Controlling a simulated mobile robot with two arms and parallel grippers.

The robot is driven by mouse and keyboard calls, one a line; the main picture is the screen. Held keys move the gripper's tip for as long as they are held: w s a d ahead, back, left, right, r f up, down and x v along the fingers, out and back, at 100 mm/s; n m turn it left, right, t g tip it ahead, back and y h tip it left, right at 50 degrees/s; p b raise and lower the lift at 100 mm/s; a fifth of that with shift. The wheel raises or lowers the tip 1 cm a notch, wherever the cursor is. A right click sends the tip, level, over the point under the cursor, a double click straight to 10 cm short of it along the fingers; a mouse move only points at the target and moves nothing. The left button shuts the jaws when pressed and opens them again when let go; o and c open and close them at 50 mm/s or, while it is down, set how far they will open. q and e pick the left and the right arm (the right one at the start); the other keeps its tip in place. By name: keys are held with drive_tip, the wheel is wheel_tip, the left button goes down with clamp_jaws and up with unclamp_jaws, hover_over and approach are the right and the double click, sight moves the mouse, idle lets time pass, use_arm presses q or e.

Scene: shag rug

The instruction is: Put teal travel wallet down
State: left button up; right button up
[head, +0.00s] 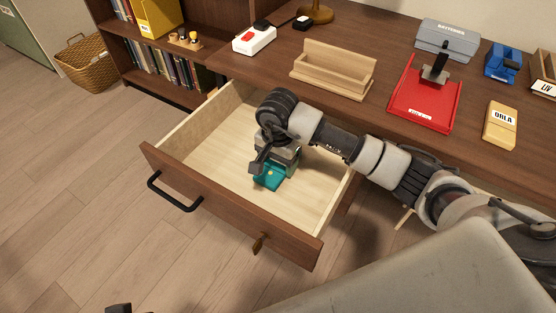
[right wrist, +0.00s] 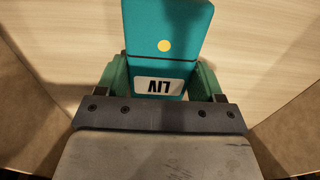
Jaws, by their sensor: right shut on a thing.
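The teal travel wallet (head: 268,178) is inside the open wooden drawer (head: 215,137), low over its pale floor; I cannot tell whether it touches. My right gripper (head: 277,165) reaches down into the drawer and is shut on the wallet. In the right wrist view the wallet (right wrist: 168,40) sits between the green fingers (right wrist: 160,85), with a yellow dot and a white label reading LIV, upside down. Its near end is hidden behind the gripper body. A small dark part at the bottom edge of the head view may be my left gripper (head: 118,308).
The drawer is otherwise empty, with bare floor around the wallet. On the desk above stand a wooden holder (head: 333,70), a red tray (head: 425,97), a grey box (head: 447,40) and a yellow ORLA wallet (head: 500,125). A wicker basket (head: 86,64) stands at far left.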

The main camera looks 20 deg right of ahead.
sight(278, 163)
use_arm(q)
drive_tip(key=shift+w, duration=0.1)
use_arm(e)
drive_tip(key=shift+f, duration=0.15)
drive_tip(key=o, duration=1)
drive_tip(key=shift+c, duration=0.2)
use_arm(q)
drive_tip(key=shift+w+d+t, duration=0.1)
drive_tip(key=shift+w+t, duration=0.2)
drive_tip(key=shift+w, duration=0.05)
drive_tip(key=shift+r, duration=0.1)
use_arm(e)
drive_tip(key=shift+r, duration=0.2)
use_arm(q)
drive_tip(key=shift+s+a+r+g+p, duration=0.2)
drive_tip(key=shift+s+r+g+p, duration=0.45)
drive_tip(key=shift+p, duration=0.5)
use_arm(e)
wheel_tip(278, 163, up, 12)
